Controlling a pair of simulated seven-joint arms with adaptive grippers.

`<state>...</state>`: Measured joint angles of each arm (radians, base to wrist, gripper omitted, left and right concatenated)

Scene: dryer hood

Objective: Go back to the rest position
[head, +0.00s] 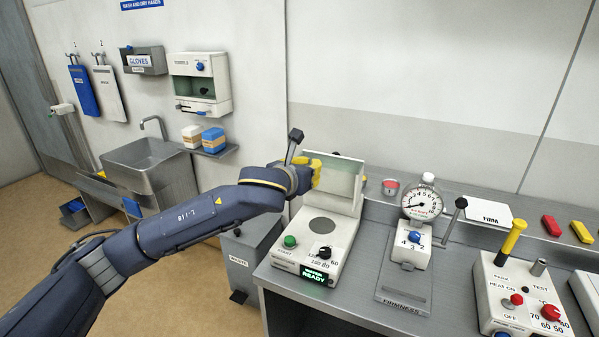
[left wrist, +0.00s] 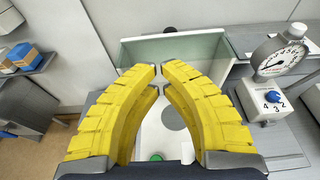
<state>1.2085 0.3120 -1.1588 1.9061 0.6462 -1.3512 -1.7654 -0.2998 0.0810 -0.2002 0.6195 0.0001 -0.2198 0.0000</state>
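The dryer unit (head: 322,245) is a pale box on the bench with a round grey plate, a green button, a black knob and a lit display reading READY. Its clear hood (head: 340,183) stands raised at the back; it also shows in the left wrist view (left wrist: 205,48). My left gripper (head: 316,172) is at the hood's left side in the head view, above the unit. In the left wrist view its yellow fingers (left wrist: 160,71) bow inward with tips almost meeting and nothing held between them. Whether they touch the hood cannot be told. My right gripper is not in view.
A black-knobbed lever (head: 294,143) rises right behind my left gripper. The firmness gauge (head: 422,204) stands right of the dryer, with a heater box (head: 518,295) farther right. A sink (head: 145,165) and wall dispensers are at the left. Open floor lies at the lower left.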

